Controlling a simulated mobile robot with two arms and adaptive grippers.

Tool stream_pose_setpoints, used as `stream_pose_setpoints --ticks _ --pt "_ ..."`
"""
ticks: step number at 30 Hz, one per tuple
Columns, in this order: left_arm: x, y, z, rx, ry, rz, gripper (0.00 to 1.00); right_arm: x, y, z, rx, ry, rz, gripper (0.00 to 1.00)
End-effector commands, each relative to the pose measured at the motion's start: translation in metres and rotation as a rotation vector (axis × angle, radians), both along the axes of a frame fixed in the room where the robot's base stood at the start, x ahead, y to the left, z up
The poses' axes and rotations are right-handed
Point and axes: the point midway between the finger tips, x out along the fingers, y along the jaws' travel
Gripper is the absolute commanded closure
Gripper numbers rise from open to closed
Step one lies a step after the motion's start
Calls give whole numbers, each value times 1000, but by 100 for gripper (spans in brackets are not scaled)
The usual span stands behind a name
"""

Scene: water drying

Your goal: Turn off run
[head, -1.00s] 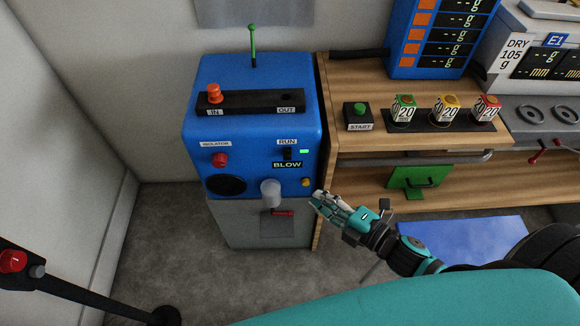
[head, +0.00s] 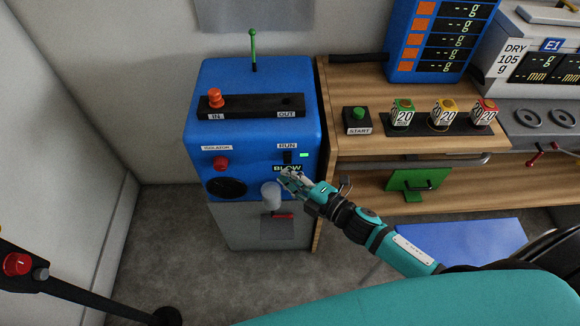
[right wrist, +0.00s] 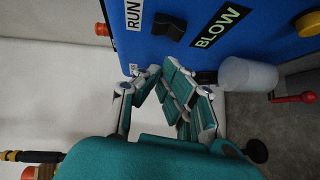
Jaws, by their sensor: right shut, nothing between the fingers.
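The blue machine (head: 240,130) stands at the centre left, with a RUN label (head: 287,146) on its front. Under this label is a black switch (head: 288,157), with a lit green indicator (head: 304,155) to its right. The switch also shows at the top of the right wrist view (right wrist: 168,28). My right gripper (head: 284,176) is shut and empty, just below the switch and over part of the BLOW label. In the right wrist view its fingertips (right wrist: 160,70) are below the switch, apart from it. My left gripper is not in view.
A red isolator knob (head: 221,163) is left of the switch. A pale cylinder (head: 271,194) sticks out just below my gripper. The wooden bench (head: 350,92) to the right carries a green START button (head: 359,113) and several numbered cubes. A black bar with a red knob (head: 17,264) is at lower left.

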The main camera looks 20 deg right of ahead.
Motion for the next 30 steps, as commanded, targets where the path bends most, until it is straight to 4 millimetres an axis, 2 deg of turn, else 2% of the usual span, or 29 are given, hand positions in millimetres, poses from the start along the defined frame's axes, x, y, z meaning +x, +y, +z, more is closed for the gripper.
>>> stream_pose_setpoints --ticks 3,8,20,23,26,27,30 --pt "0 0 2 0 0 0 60 15 -5 -3 -2 0 -1 100" --pt "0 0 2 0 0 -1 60 24 -8 -5 0 1 0 100" --pt "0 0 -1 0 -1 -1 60 25 -9 -7 0 -2 0 100" --pt "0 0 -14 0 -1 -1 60 27 -9 -12 -6 -28 0 100" --pt "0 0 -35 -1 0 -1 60 30 -9 -19 -18 -81 -1 100" --pt "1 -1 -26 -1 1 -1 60 30 -10 -10 -21 -83 1 100" --pt "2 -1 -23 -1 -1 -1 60 30 -10 -8 -22 -81 1 100"
